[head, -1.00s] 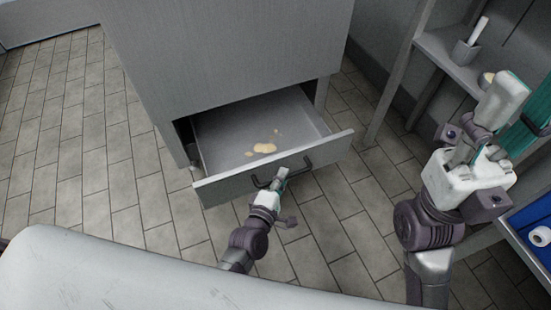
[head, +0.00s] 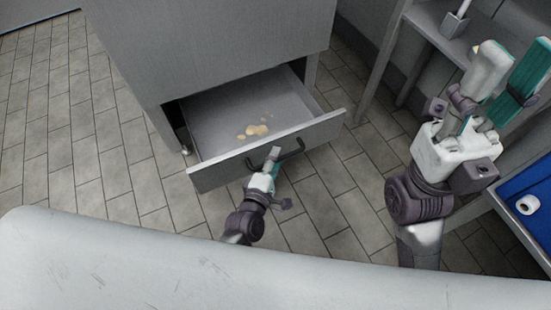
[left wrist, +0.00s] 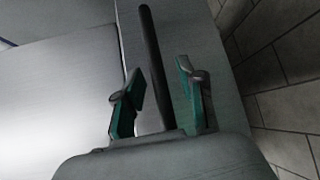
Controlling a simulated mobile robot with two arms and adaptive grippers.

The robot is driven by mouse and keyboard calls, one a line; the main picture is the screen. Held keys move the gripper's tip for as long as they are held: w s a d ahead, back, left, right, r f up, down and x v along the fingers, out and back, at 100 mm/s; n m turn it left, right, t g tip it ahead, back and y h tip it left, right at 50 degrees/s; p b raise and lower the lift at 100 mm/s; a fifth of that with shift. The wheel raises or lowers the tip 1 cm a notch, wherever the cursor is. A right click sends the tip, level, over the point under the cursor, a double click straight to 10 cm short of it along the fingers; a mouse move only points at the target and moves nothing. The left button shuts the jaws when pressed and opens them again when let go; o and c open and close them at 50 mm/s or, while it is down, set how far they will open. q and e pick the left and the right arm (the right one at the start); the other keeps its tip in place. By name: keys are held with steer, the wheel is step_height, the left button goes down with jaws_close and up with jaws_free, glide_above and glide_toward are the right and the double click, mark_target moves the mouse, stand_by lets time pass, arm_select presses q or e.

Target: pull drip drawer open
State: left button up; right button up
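The drip drawer (head: 222,116) is a grey drawer low in the grey cabinet (head: 215,50). It stands well out from the cabinet, with its inside visible. Its front panel (head: 215,175) carries a dark bar handle (head: 291,153). My left gripper (head: 272,160) is at the handle. In the left wrist view the dark handle bar (left wrist: 153,55) runs between its two green-padded fingers (left wrist: 160,88), with gaps showing on both sides. My right gripper (head: 508,68) is open and empty, raised at the right, away from the drawer.
Pale yellow spots (head: 256,130) lie on the drawer floor. A grey shelf (head: 425,18) with a small container (head: 453,25) stands at the back right. A blue tray (head: 525,190) with a white roll (head: 528,204) is at the right edge. Tiled floor (head: 110,175) left of the drawer is clear.

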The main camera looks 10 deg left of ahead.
arm_select(q)
steer(key=v, duration=1.2)
